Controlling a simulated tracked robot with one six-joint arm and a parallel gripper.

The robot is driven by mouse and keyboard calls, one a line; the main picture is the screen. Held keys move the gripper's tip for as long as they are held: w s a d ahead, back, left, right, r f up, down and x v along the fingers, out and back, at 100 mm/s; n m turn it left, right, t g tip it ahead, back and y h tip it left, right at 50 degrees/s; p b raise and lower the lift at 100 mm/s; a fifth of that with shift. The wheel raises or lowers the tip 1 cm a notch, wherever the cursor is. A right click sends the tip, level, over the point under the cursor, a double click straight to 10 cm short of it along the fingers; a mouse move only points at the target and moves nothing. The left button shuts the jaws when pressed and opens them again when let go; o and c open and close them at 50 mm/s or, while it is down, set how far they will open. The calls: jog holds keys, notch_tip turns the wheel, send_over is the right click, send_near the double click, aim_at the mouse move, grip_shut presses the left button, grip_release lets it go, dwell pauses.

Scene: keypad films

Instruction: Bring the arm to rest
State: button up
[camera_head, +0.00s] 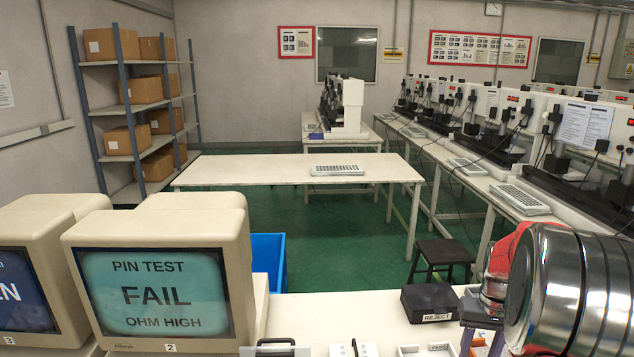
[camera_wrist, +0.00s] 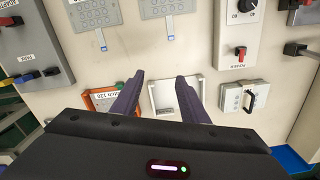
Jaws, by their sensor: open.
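My gripper (camera_wrist: 159,88) is open in the wrist view, with two dark purple fingers spread apart and nothing between their tips. It points down over the pale bench (camera_wrist: 140,60). An empty white tray (camera_wrist: 153,98) shows between and beyond the fingers, partly hidden by the right one. An orange-framed tray with a batch label (camera_wrist: 97,101) is beside the left finger.
Two grey keypad films (camera_wrist: 96,14) lie at the top of the wrist view. A fixture with a black handle (camera_wrist: 235,98) and a power box (camera_wrist: 232,35) stand right. In the head view, a monitor (camera_head: 150,292) reads PIN TEST FAIL, OHM HIGH; a black REJECT box (camera_head: 430,299) sits on the bench.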

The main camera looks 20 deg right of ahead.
jog(key=s+a+r+n+t, duration=0.2)
jog(key=s+a+r, duration=0.1)
jog(key=a, duration=0.8)
jog(key=s+a+r+n+t, duration=0.1)
jog(key=s+a+r, duration=0.3)
jog(key=a, duration=0.8)
jog(key=s+a+r+n+t, duration=0.2)
jog(key=s+a+r, duration=0.2)
jog(key=a+r, duration=0.3)
jog(key=a, duration=0.4)
jog(key=shift+a+n+t, duration=0.3)
jog(key=shift+n, duration=0.1)
jog(key=shift+r, duration=0.1)
